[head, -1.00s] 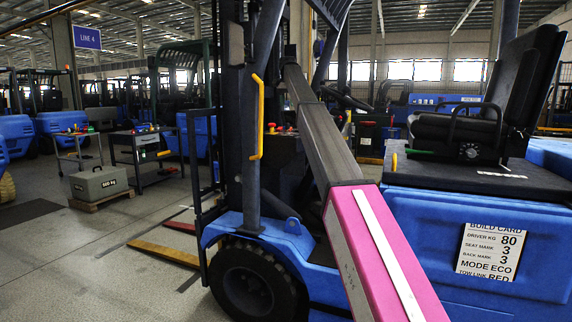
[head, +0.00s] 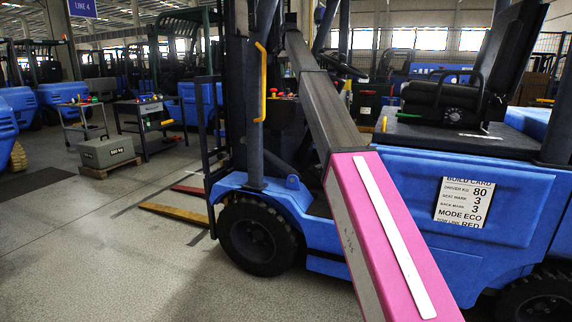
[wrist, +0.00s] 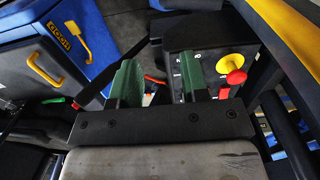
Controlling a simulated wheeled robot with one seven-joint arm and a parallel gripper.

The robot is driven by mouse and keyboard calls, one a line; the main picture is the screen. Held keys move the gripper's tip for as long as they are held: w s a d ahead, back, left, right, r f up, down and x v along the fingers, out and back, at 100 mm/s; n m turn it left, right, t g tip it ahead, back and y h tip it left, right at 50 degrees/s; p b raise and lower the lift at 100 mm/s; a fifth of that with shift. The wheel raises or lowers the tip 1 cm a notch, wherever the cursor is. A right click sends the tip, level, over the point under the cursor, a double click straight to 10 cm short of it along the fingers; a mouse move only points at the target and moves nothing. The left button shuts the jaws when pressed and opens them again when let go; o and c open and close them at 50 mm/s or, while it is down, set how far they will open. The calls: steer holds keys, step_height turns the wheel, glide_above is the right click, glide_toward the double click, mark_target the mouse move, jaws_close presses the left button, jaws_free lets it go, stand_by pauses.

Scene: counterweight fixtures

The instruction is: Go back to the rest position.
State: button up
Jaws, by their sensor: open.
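The gripper itself cannot be made out there.
The forklift's black seat (head: 450,100) and build card (head: 464,203) are right of my arm. A grey weight (head: 106,151) on a pallet and a tool cart (head: 145,120) stand at left. The floor at front left is clear. A yellow bar (wrist: 290,35) is close in the wrist view.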

steer(key=s+d+f+n, duration=0.1)
steer(key=s+d+f, duration=0.2)
steer(key=s+f, duration=0.8)
steer(key=s+d+f, duration=0.3)
steer(key=d+f, duration=0.1)
steer(key=f, duration=1.6)
steer(key=s+d+f+n, duration=0.1)
steer(key=s+d+f, duration=0.2)
steer(key=s+f, duration=0.8)
steer(key=s+d+f+n, duration=0.1)
steer(key=s+d+f, duration=0.3)
steer(key=s+f, duration=1)
steer(key=s+d+f+n, duration=0.1)
steer(key=s+d+f, duration=0.2)
steer(key=s+f, duration=1.1)
steer(key=s, duration=0.3)
steer(key=shift+s+d, duration=0.25)
steer(key=shift+d, duration=0.1)
